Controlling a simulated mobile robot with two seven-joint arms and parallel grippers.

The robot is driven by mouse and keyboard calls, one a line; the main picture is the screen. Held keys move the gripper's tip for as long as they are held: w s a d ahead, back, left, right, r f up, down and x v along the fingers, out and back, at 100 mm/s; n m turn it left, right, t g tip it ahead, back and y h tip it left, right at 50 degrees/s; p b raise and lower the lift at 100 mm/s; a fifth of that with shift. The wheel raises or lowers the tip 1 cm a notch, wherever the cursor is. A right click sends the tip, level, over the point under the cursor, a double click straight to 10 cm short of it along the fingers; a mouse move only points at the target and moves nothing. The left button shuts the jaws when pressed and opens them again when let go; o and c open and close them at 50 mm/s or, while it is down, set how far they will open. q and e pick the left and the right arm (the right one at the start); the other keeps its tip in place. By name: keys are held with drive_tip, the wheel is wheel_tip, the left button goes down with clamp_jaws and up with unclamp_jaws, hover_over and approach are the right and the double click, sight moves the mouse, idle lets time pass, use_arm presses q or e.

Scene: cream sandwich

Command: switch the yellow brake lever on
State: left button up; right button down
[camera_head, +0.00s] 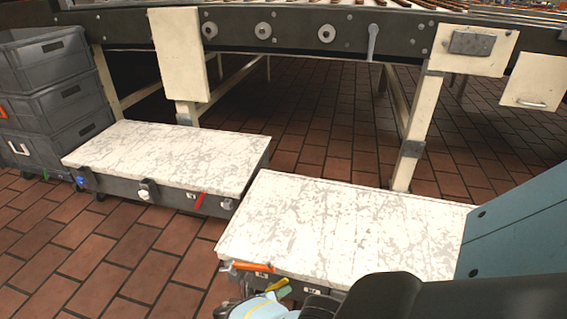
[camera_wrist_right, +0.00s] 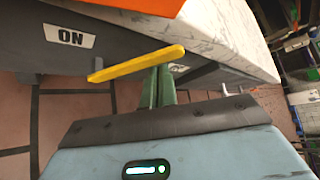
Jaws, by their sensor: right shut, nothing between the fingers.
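The yellow brake lever (camera_wrist_right: 137,63) crosses the middle of the right wrist view, slanting up to the right below the edge of the white-topped cart. In the head view a small part of the yellow lever (camera_head: 277,284) shows at the cart's front. My right gripper (camera_wrist_right: 160,87) has green fingers, shut and empty, with the tips right by the lever. I cannot tell whether they touch it. In the head view the right gripper (camera_head: 285,292) is largely hidden by its own wrist. My left gripper is not in view.
The white-topped cart (camera_head: 340,215) has an orange lever (camera_head: 253,267) on its front edge. A second white-topped cart (camera_head: 170,155) with a red lever (camera_head: 199,200) stands to the left. Grey crates (camera_head: 45,90) are stacked far left. A conveyor frame (camera_head: 290,32) runs behind; brick floor lies between.

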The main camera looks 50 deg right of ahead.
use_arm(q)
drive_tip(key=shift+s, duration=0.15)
use_arm(e)
drive_tip(key=shift+w+a+r, duration=0.2)
drive_tip(key=shift+w+r, duration=0.15)
drive_tip(key=shift+w, duration=0.1)
idle(0.3)
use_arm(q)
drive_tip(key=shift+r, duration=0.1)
use_arm(e)
drive_tip(key=shift+s, duration=0.1)
